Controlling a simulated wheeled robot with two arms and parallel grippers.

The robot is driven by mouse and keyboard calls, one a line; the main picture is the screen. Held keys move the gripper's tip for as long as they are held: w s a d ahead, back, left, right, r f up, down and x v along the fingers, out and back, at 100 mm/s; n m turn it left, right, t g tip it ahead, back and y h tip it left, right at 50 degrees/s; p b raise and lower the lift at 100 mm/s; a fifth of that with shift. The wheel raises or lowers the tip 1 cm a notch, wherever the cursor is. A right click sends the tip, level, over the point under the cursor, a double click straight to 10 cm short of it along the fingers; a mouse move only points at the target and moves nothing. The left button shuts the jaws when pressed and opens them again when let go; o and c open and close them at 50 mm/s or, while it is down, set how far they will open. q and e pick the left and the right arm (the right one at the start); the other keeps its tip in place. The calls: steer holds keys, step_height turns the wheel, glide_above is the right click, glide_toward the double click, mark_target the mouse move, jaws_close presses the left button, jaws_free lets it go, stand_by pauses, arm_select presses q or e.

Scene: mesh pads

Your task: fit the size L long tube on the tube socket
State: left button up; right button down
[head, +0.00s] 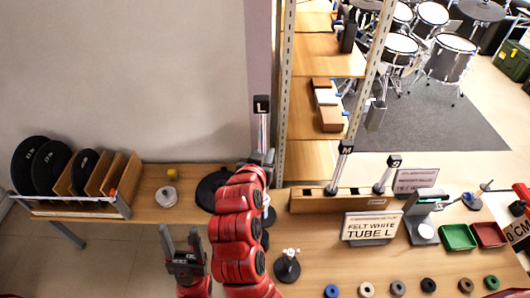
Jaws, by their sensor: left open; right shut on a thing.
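The size L long tube (262,132) is a silvery tube with a black cap marked L. It stands upright in the jaws of my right gripper (263,158), above the back of the table; its lower end is hidden by the gripper and red arm. A round black base (207,190) lies left of that arm, partly covered by it. A black stand with a pale metal top (287,264) is right of the arm. I cannot tell which of these is the tube socket. My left gripper (181,236) is open and empty at the front left, fingers pointing up.
A wooden rack (325,203) holds two other capped tubes. A sign reading "FELT WHITE TUBE L" (370,228), green tray (458,237), red tray (488,234) and several coloured rings stand to the right. A disc rack (122,203) is at left. A metal shelf post (284,100) rises close beside the held tube.

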steer(key=shift+f+b, duration=2.35)
steer(key=shift+f, duration=0.55)
steer(key=c, duration=0.7)
jaws_free()
steer(key=shift+s, duration=0.1)
steer(key=shift+b+v, duration=0.9)
steer(key=shift+v, duration=7.75)
